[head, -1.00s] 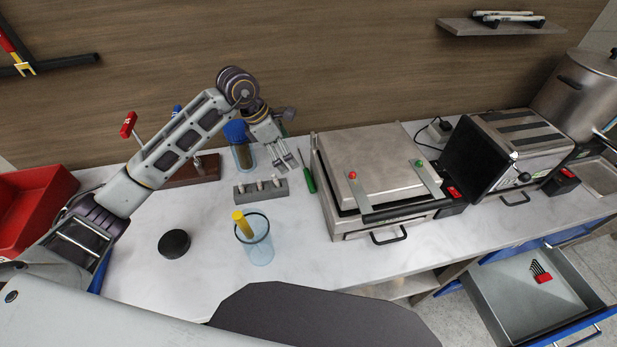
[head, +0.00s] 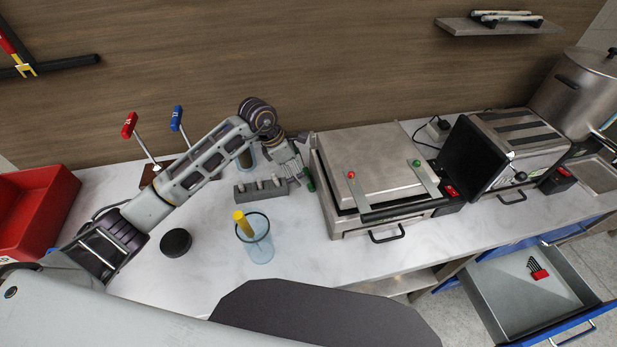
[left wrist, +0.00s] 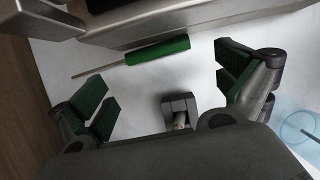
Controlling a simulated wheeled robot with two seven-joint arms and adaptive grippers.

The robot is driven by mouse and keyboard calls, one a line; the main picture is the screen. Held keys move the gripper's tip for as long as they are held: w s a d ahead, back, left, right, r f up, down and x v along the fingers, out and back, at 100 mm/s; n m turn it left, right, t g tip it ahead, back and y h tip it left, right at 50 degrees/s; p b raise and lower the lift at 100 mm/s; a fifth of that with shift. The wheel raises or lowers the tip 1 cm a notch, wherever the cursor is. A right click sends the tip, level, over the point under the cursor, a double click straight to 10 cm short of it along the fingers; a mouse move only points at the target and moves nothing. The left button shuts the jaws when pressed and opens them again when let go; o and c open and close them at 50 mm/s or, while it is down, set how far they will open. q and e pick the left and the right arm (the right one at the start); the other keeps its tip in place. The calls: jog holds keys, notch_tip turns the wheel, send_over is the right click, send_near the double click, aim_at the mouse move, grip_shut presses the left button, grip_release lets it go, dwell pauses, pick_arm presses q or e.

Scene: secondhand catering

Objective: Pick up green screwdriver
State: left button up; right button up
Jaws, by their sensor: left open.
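The green screwdriver (left wrist: 158,51) lies on the white counter close beside the metal press in the left wrist view. Its thin shaft points left in that view. In the head view only a bit of its green handle (head: 311,186) shows, the rest being hidden by my left gripper. My left gripper (head: 302,187) is open above the counter at the screwdriver. In the left wrist view its fingers (left wrist: 162,88) are spread, and the screwdriver lies beyond them, not gripped. My right gripper is not in view.
The metal press (head: 375,170) stands right beside the screwdriver. A grey block (head: 262,192) with small pegs is to the left. A clear cup (head: 258,246) with a yellow item and a black disc (head: 175,243) stand nearer. A red bin (head: 38,215) is far left.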

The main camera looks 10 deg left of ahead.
aim_at(305, 167)
pick_arm(q)
jog(key=shift+d+f, duration=0.1)
jog(key=shift+f, duration=0.15)
jog(key=shift+p+x, duration=0.75)
jog(key=shift+x, duration=1.05)
jog(key=shift+w+d+f, duration=0.2)
jog(key=shift+f, duration=0.5)
jog(key=c, duration=1)
jog(key=shift+a+r, duration=0.15)
